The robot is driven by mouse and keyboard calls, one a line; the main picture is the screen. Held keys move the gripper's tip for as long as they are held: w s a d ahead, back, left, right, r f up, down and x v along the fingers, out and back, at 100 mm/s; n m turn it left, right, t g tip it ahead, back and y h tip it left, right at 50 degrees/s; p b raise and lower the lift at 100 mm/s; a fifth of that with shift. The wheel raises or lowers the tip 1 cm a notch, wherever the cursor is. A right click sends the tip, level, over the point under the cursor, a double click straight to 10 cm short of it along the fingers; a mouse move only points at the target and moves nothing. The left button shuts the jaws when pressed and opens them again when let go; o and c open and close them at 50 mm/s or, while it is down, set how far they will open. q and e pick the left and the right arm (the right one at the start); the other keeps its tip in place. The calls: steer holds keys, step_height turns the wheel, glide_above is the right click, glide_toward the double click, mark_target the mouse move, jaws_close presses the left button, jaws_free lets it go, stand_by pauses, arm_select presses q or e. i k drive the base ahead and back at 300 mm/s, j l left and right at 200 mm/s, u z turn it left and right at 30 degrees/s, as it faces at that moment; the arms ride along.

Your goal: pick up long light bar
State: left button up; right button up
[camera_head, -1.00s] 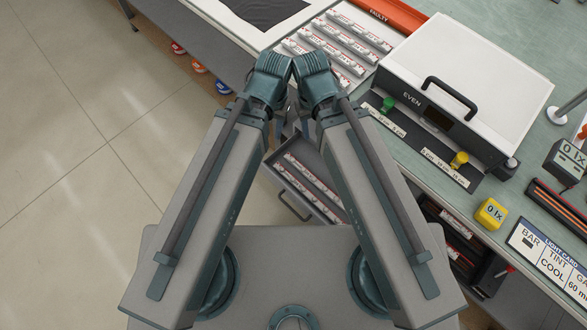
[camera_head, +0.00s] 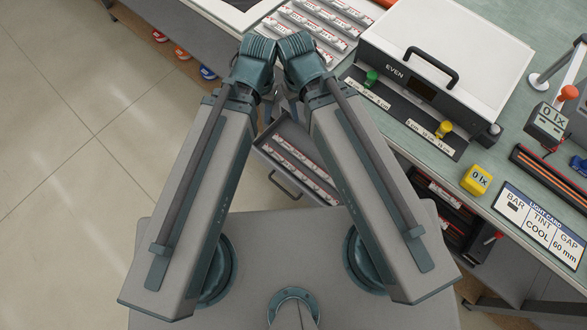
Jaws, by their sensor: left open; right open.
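Several white light bars with red ends lie in an open grey drawer (camera_head: 283,184) below the bench edge, partly hidden by my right arm. More light bars (camera_head: 310,25) lie in rows on the bench top behind my wrists. I cannot tell which bar is the long one. My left gripper (camera_head: 271,109) and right gripper (camera_head: 289,109) hang close together between my folded arms, near the drawer's upper end. Only small parts of them show; they are open, with no bar seen in them.
A white box marked EVEN (camera_head: 460,45) with a black handle stands on the bench (camera_head: 408,140). Open floor (camera_head: 70,180) lies left.

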mark_target(273, 153)
steer(key=k+l, duration=0.2)
steer(key=k+l+u, duration=0.25)
steer(key=k+u, duration=0.15)
steer(key=k+l+u, duration=0.15)
steer(key=k+u, duration=0.3)
steer(key=i, duration=0.1)
